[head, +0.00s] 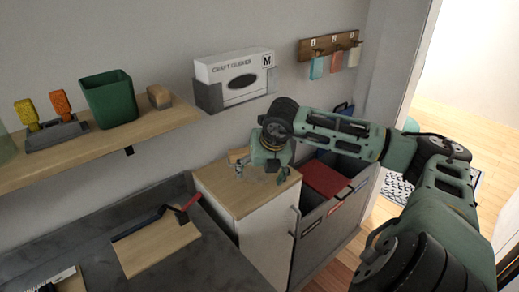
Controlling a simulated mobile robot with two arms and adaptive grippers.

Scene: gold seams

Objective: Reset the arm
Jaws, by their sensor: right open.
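My right arm comes in from the lower right and reaches across to the middle of the head view. My right gripper (262,175) points down over the small wooden-topped cabinet (228,195). Its fingers are apart and I see nothing held between them. Whether the fingertips touch the cabinet top is hard to tell. A small wooden piece (238,155) shows just behind the gripper, partly hidden by it. My left gripper is not in view.
A grey worktop (90,255) with a wooden board (157,246) and a red-ended tool lies at lower left. A shelf (160,123) above holds a green bin (110,98). A glove box (235,77) hangs on the wall. A grey bin unit (318,228) stands right of the cabinet.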

